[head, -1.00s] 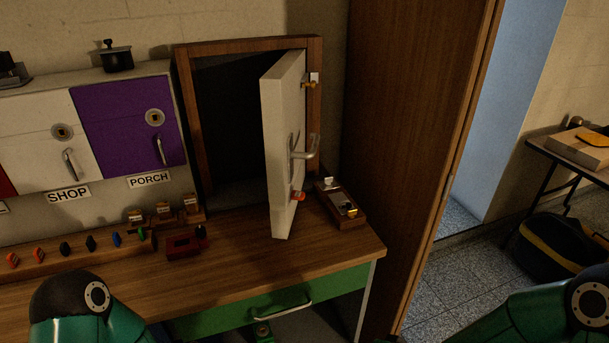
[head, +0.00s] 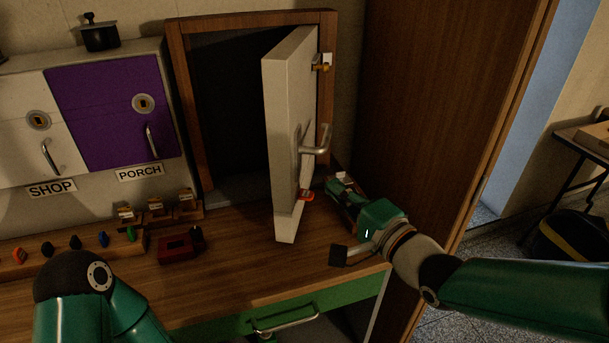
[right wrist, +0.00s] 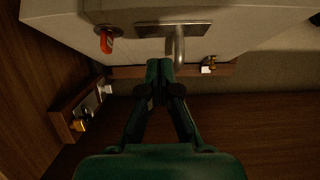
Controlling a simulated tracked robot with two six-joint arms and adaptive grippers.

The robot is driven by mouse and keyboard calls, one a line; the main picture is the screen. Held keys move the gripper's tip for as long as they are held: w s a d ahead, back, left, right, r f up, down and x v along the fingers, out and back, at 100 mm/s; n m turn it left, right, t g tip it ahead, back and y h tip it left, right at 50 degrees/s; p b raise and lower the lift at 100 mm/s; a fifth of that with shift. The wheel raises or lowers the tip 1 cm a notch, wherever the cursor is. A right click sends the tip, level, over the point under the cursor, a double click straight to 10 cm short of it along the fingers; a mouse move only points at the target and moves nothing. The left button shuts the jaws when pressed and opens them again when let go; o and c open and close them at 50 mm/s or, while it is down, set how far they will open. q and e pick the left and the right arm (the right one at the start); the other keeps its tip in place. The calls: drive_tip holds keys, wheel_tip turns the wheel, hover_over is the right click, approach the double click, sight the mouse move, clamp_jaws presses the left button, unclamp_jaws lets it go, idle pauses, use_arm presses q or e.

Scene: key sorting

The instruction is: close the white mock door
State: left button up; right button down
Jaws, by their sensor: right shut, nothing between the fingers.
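The white mock door (head: 286,125) stands wide open in its brown wooden frame (head: 187,110), swung out from the right side. Its lever handle (head: 320,146) faces right, and an orange-red key (head: 306,195) sticks out below it. My right gripper (head: 334,184) is shut and empty, just right of the door's lower part. In the right wrist view the door (right wrist: 250,18) fills the top, and the shut fingertips (right wrist: 165,66) are close to the handle (right wrist: 179,46); I cannot tell whether they touch. The key (right wrist: 107,42) is to their left. My left gripper is out of view.
A red block (head: 178,247) and a rack of coloured keys (head: 62,250) stand on the bench left of the door. A tall brown panel (head: 440,90) bounds the right side.

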sight(294, 169)
drive_tip(key=w+a, duration=0.1)
drive_tip(key=a, duration=0.1)
drive_tip(key=w+a+p, duration=0.1)
drive_tip(key=w+a, duration=0.1)
drive_tip(key=shift+w+a, duration=0.2)
drive_tip(key=shift+a, duration=0.1)
drive_tip(key=shift+w+a, duration=0.1)
drive_tip(key=shift+a, duration=0.55)
